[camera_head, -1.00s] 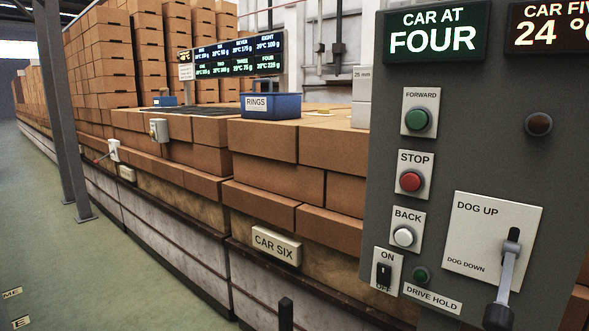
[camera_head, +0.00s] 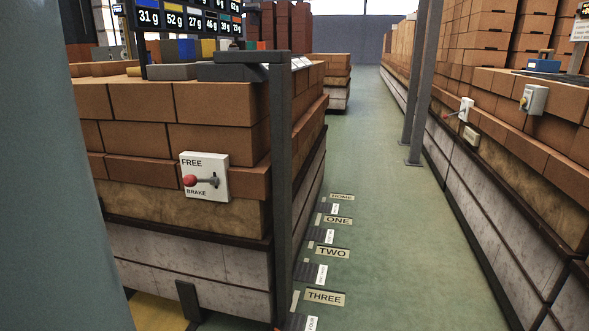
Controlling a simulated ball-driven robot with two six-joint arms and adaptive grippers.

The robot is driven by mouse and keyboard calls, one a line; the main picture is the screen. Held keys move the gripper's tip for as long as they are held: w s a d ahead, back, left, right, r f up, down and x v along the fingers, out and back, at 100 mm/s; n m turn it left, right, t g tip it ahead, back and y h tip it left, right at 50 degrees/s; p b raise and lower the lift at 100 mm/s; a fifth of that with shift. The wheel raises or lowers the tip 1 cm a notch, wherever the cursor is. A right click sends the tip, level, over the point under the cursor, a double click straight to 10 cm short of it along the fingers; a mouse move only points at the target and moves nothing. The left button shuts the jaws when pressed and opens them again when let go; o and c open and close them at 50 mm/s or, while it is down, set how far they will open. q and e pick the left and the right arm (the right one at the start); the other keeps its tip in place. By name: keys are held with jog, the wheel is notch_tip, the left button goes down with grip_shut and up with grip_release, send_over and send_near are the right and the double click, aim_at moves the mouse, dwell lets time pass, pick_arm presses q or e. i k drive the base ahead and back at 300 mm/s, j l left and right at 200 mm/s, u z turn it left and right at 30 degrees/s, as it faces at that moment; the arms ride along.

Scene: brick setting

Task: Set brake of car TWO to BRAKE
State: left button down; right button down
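A white brake plate (camera_head: 221,165) marked FREE at the top and BRAKE at the bottom is fixed to the side of the left brick stack. Its lever with a red knob (camera_head: 190,181) points left, about level, between the two words. No car number shows on this stack, so I cannot tell which car it is. A floor plate marked TWO (camera_head: 332,253) lies in the aisle, between plates ONE (camera_head: 337,220) and THREE (camera_head: 323,298). A second, smaller white lever plate (camera_head: 466,109) is on the right brick row. Neither of my grippers is in view.
A dark grey post and arm (camera_head: 281,180) stands at the corner of the left stack. A grey pillar (camera_head: 417,90) stands by the right row. The green aisle floor (camera_head: 400,240) is clear. A large grey surface fills the left edge.

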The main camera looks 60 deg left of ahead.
aim_at(189, 180)
jog(key=u, duration=2.4)
